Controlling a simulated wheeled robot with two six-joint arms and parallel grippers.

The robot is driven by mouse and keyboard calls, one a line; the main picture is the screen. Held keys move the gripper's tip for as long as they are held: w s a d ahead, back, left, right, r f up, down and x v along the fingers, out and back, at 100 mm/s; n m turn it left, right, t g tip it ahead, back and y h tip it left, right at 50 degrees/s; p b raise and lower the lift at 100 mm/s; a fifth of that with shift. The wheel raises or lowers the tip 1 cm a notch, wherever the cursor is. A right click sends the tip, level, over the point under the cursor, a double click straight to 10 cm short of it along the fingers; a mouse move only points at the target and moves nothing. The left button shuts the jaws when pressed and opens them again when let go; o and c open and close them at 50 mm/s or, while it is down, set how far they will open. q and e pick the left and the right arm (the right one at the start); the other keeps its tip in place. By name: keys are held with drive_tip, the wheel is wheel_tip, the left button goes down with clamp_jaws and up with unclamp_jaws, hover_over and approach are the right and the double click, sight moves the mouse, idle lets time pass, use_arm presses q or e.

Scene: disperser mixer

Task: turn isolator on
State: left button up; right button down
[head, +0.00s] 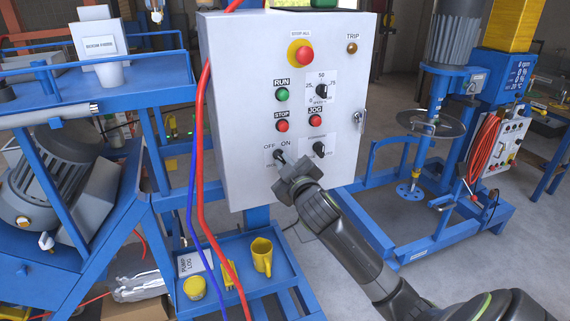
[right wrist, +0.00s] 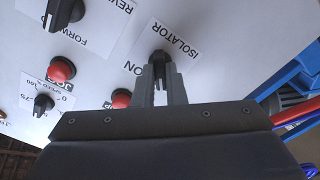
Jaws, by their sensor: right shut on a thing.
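The isolator (head: 278,154) is a small black rotary knob low on the left of the grey control panel (head: 232,110), with OFF and ON printed above it. My right gripper (head: 285,164) reaches up to it from the lower right and covers part of it and its label. In the right wrist view the isolator knob (right wrist: 160,57) sits at the tips of the two narrow fingers (right wrist: 161,78), under the upside-down ISOLATOR label. The gripper is shut on the knob. Which way the knob points is hard to tell. My left gripper is not in view.
The panel also holds a red stop-all button (head: 304,54), a green RUN button (head: 282,95), red STOP and JOG buttons and black selector knobs. Red and blue hoses hang at its left edge. A blue tray (head: 285,271) with yellow cups is below.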

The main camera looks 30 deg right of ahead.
idle(0.3)
drive_tip(key=m+p, duration=0.1)
drive_tip(key=m, duration=0.2)
drive_tip(key=shift+m, duration=0.4)
drive_tip(key=m, duration=0.3)
drive_tip(key=shift+m+p, duration=0.3)
drive_tip(key=shift+p, duration=0.1)
drive_tip(key=m, duration=0.4)
drive_tip(key=shift+a+m, duration=0.1)
drive_tip(key=shift+m, duration=2.1)
drive_tip(key=c, duration=1.5)
unclamp_jaws()
